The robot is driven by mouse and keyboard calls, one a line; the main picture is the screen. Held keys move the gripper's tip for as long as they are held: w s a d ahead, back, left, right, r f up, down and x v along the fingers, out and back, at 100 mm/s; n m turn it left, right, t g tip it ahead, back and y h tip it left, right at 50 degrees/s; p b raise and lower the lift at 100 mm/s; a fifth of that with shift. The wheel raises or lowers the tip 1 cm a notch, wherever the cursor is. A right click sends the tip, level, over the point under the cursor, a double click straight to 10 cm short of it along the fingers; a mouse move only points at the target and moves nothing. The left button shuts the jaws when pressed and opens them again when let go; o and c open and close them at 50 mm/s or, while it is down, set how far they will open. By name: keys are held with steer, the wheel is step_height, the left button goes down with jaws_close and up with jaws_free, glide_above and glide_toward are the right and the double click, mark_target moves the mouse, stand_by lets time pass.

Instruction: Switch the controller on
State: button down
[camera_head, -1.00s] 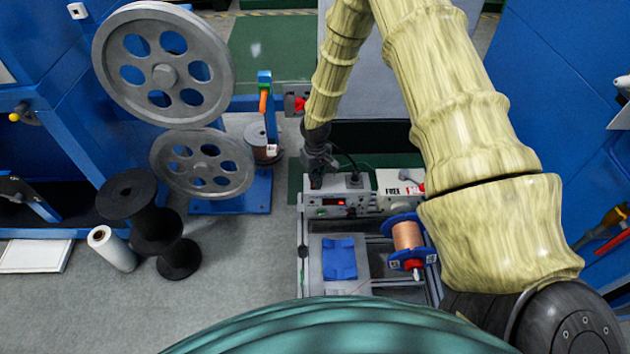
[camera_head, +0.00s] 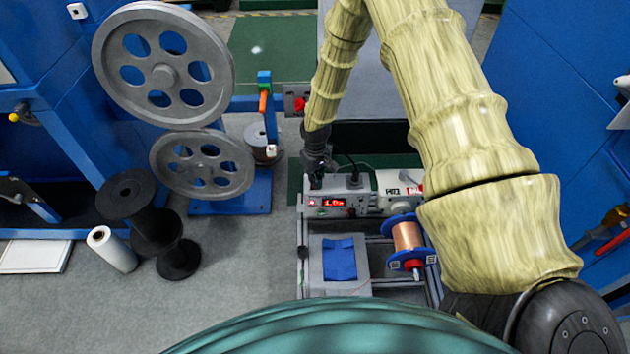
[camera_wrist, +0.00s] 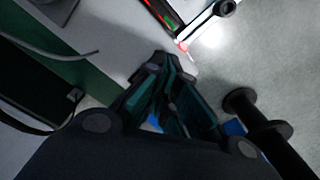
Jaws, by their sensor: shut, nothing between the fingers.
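The controller (camera_head: 352,208) is a grey box on the metal frame. Its red display (camera_head: 334,202) is lit with digits, and a small red light shows at the left of its front. My gripper (camera_head: 316,182) is shut and empty, just above the left part of the controller's top and front edge. In the wrist view my gripper (camera_wrist: 165,62) has its fingertips together close to the controller's edge, where a small red glow shows. Contact cannot be told. The switch itself is hidden or too small to make out.
Large grey pulleys (camera_head: 163,75) and black spools (camera_head: 150,228) stand at left. A cable rises behind the controller.

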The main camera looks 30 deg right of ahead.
steer(key=shift+r+p, duration=2.65)
steer(key=shift+r, duration=0.8)
steer(key=s+a+m+y+p, duration=0.1)
steer(key=s+a+p, duration=0.4)
steer(key=s, duration=0.9)
steer(key=s+a+p, duration=0.3)
steer(key=s+a, duration=0.3)
steer(key=s, duration=0.8)
steer(key=s+r+h+p, duration=0.1)
steer(key=s+r, duration=0.3)
steer(key=s, duration=0.6)
steer(key=shift+s+r+p, duration=0.15)
steer(key=shift+s+p, duration=0.2)
steer(key=shift+p, duration=0.5)
steer(key=shift+w, duration=0.1)
